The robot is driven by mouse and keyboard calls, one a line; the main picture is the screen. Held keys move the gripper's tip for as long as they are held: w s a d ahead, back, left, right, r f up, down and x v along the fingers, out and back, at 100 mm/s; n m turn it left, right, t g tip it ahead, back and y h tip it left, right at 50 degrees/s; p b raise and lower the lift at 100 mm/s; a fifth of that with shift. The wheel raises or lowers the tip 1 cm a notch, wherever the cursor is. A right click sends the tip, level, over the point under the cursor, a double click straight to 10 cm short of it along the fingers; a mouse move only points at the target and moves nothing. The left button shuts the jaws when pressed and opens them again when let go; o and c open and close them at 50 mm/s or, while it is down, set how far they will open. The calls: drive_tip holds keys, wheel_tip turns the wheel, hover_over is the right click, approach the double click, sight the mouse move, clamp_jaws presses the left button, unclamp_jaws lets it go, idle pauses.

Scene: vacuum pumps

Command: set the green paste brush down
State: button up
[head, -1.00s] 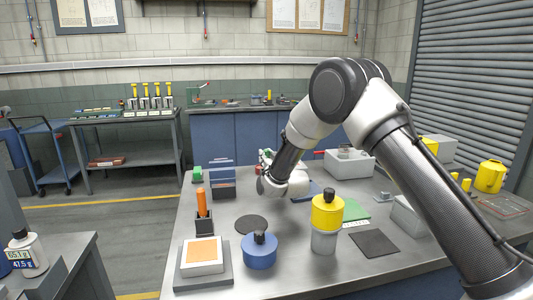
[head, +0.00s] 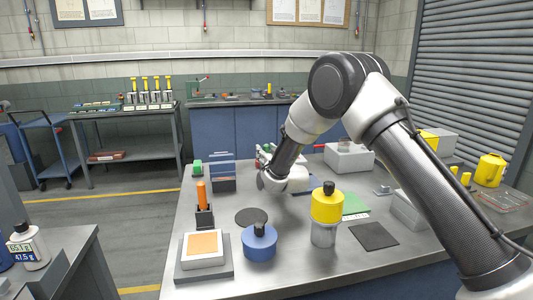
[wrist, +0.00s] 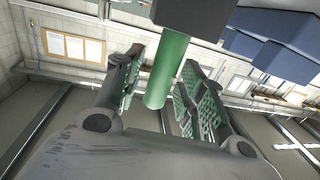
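The green paste brush shows in the wrist view as a green round handle (wrist: 167,72) joined to a dark block (wrist: 194,14) at the top edge; whether that block is its holder or part of the brush I cannot tell. My gripper (wrist: 160,88) has its two green-padded fingers on either side of the handle. They stand apart, with a visible gap on the left side, and look open. In the head view my gripper (head: 268,172) is over the far part of the bench, and the brush cannot be made out clearly behind it.
The steel bench (head: 290,275) carries an orange-handled brush in a dark holder (head: 204,216), a blue lidded pot (head: 259,245), a yellow-topped jar (head: 326,210), a scale with an orange square (head: 203,247) and a dark bin (head: 222,184). A grey box (head: 349,160) stands right of my gripper.

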drive_tip(key=v, duration=0.7)
drive_tip(key=shift+s, duration=0.2)
idle(0.4)
clamp_jaws()
idle(0.7)
drive_tip(key=shift+d, duration=0.1)
